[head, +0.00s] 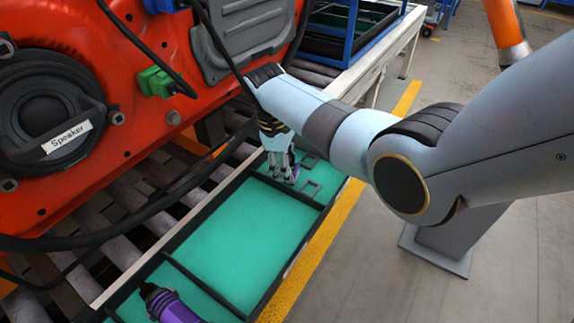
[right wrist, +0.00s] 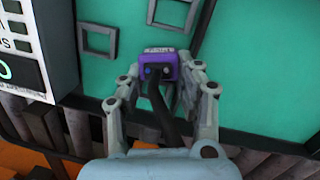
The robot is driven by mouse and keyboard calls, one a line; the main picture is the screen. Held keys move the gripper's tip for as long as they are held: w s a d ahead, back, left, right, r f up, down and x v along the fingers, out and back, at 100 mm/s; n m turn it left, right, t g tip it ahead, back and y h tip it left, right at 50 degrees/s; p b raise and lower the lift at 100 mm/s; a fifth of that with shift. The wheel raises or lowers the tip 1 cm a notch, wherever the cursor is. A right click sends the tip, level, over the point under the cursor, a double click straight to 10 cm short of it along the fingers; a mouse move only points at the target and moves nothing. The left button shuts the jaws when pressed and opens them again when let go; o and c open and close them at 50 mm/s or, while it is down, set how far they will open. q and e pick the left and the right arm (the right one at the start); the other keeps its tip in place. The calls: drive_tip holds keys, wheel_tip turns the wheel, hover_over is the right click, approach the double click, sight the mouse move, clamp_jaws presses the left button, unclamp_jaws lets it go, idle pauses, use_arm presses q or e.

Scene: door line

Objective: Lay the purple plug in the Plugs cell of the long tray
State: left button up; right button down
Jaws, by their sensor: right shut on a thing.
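The purple plug (right wrist: 158,60) sits between the fingers of my right gripper (right wrist: 160,84), which is shut on it. A black cable (right wrist: 168,112) runs from the plug back toward the wrist. In the head view my right gripper (head: 281,170) points down over the far cell of the long tray (head: 243,236); a bit of the purple plug (head: 296,173) shows beside its fingers. The tray has a green floor and black dividers. I cannot read a Plugs label, nor tell whether the plug touches the floor. My left gripper is not in view.
An orange-red door with a speaker (head: 47,115) and a green connector (head: 155,82) hangs at left. Black cables (head: 130,212) droop near the tray. A purple and black object (head: 169,304) lies in the near cell. Square frames (right wrist: 97,40) mark the far cell's floor. The middle cell is empty.

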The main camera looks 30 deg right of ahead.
drive_tip(key=shift+s+f, duration=0.15)
drive_tip(key=shift+f, duration=0.15)
drive_tip(key=c, duration=1.3)
unclamp_jaws()
drive_tip(key=shift+c, duration=0.2)
drive_tip(key=o, duration=0.6)
drive_tip(key=shift+f, duration=0.2)
drive_tip(key=shift+r, duration=0.1)
